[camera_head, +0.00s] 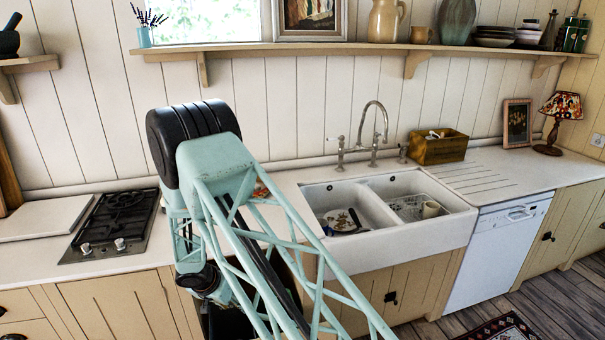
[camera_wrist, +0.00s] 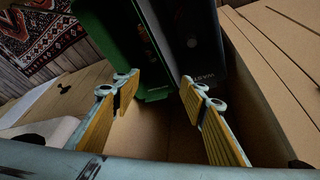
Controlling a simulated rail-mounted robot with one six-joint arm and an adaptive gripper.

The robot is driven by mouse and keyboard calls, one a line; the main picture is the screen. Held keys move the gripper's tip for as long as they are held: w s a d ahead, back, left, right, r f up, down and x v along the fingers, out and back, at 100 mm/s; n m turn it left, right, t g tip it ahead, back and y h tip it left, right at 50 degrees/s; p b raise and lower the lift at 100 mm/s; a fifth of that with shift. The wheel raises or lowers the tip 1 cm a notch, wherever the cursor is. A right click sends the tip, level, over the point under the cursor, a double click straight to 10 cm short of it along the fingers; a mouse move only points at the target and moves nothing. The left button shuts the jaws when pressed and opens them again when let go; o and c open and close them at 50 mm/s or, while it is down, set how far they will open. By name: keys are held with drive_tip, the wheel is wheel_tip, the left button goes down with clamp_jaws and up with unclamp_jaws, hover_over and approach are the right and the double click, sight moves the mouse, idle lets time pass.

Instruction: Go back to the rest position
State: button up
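My gripper (camera_wrist: 157,84) shows in the wrist view with its two yellow-padded fingers well apart. Nothing is held between them. They point into a tan-walled open compartment (camera_wrist: 270,85), a box or a drawer. A green case-like object (camera_wrist: 120,40) and a dark flat object with lettering (camera_wrist: 190,40) stand beyond the fingertips. I cannot tell whether the fingers touch either one. In the head view my gripper is not in sight; my raised arm hides the area in front of the counter.
The counter holds a black hob (camera_head: 115,222), a double white sink (camera_head: 400,235) with dishes, a tap (camera_head: 375,130) and a wooden box (camera_head: 440,148). A lamp (camera_head: 558,118) stands at right. A long shelf (camera_head: 340,48) runs above. A patterned rug (camera_head: 503,328) lies on the floor.

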drive_tip(key=w+d+r, duration=0.1)
drive_tip(key=d+r, duration=0.7)
drive_tip(key=r, duration=0.4)
drive_tip(key=w+d+r, duration=0.1)
drive_tip(key=d+r, duration=0.7)
drive_tip(key=r, duration=0.4)
drive_tip(key=s+d+r+b, duration=0.1)
drive_tip(key=s+d+r, duration=0.4)
drive_tip(key=d+r, duration=0.4)
drive_tip(key=s+d+r, duration=0.5)
drive_tip(key=d+r, duration=0.2)
drive_tip(key=r, duration=0.3)
drive_tip(key=s+d+r+n+g+b, duration=0.1)
drive_tip(key=s+d+r, duration=0.5)
drive_tip(key=s, duration=0.3)
drive_tip(key=s+d+r, duration=0.5)
drive_tip(key=s+d, duration=0.1)
drive_tip(key=s, duration=0.4)
drive_tip(key=s+d+r+n+y, duration=0.1)
drive_tip(key=s+d+n+y, duration=0.1)
drive_tip(key=s, duration=2)
drive_tip(key=shift+s+t+b, duration=0.3)
drive_tip(key=shift+b, duration=0.15)
